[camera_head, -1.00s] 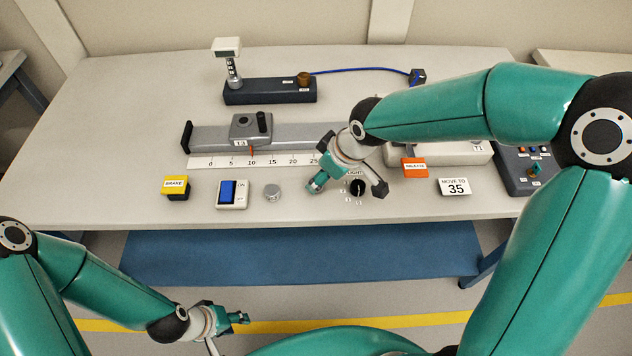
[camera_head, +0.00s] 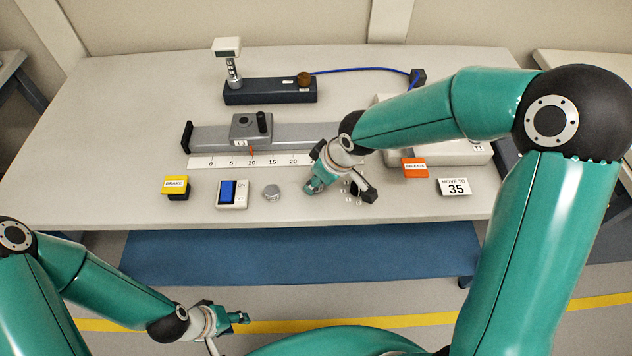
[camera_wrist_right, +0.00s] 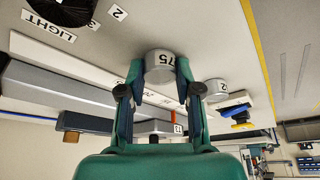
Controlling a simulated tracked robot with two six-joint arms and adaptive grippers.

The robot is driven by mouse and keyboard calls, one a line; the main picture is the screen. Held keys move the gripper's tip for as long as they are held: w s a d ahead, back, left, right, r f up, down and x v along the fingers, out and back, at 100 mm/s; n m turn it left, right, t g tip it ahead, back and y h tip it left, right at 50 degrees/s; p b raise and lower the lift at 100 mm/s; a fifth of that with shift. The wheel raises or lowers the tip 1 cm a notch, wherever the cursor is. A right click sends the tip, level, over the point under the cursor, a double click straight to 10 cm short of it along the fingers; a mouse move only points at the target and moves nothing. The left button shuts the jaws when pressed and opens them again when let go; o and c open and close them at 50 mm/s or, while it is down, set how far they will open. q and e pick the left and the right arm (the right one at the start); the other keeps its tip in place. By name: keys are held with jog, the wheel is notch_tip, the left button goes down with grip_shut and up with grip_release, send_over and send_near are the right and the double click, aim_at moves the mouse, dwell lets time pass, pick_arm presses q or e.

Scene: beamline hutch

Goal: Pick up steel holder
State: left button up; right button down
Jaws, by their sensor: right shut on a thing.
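In the head view my right gripper (camera_head: 314,187) is low over the table's front part, and the held holder cannot be made out there. A second silver cylinder (camera_head: 271,192) stands beside the blue switch; it also shows in the right wrist view (camera_wrist_right: 217,88). My left gripper (camera_head: 238,318) is empty in front of the table, low in the picture; its finger opening is too small to judge.
A rail with a slider (camera_head: 215,138) and a ruler (camera_head: 230,162) lie behind my right gripper. A yellow brake button (camera_head: 175,186), a blue switch (camera_head: 229,194), an orange release button (camera_head: 414,167) and a "MOVE TO 35" card (camera_head: 454,187) line the front.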

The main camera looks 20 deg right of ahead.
jog(key=shift+r, duration=0.15)
notch_tip(320, 180, up, 20)
jog(key=p, duration=0.1)
dwell(0.5)
dwell(0.4)
